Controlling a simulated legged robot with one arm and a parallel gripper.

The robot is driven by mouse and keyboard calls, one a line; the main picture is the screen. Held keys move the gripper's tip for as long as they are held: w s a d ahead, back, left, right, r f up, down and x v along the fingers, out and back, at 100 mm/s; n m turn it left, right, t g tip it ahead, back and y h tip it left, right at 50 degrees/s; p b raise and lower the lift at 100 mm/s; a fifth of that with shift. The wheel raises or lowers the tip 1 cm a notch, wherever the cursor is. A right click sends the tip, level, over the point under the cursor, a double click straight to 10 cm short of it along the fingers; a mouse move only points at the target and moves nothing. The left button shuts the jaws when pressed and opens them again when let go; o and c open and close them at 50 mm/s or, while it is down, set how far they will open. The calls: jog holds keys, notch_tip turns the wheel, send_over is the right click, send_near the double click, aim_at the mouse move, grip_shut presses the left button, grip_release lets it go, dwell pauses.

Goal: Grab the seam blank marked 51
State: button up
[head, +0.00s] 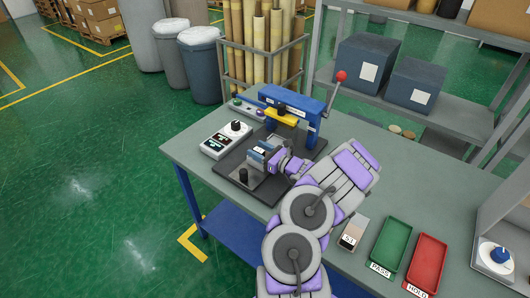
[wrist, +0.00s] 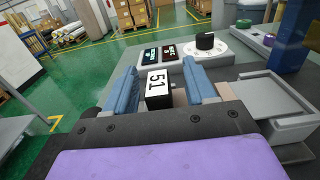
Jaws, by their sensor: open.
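The seam blank marked 51 (wrist: 158,88) shows in the wrist view as a small block with a white face, black digits and dark sides. It sits between the two blue fingers of my gripper (wrist: 160,85). The fingers are open on either side of it; I cannot tell whether either one touches it. In the head view my gripper (head: 262,157) is low over the dark plate of the blue press, and its fingers mostly hide the blank there.
A blue press (head: 290,105) with a red-knobbed lever stands behind my gripper. A white control box (head: 226,139) is to the left. A green PASS tray (head: 391,243), a red HOLD tray (head: 427,262) and a small labelled block (head: 353,232) lie right on the grey table (head: 195,150).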

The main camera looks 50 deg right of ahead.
jog(key=shift+c, duration=0.3)
grip_shut()
dwell(0.3)
jog(key=shift+r, duration=0.55)
jog(key=r, duration=0.1)
jog(key=r+p, duration=0.1)
jog(key=r, duration=0.1)
jog(key=shift+s+p, duration=0.25)
jog(key=shift+p, duration=0.05)
jog(key=s+a+p, duration=0.1)
jog(key=s+a, duration=0.3)
jog(key=s, duration=0.2)
jog(key=s+a+r+p, duration=0.1)
jog(key=s+a+p, duration=0.1)
jog(key=s+a, duration=0.2)
jog(key=shift+s, duration=1.8)
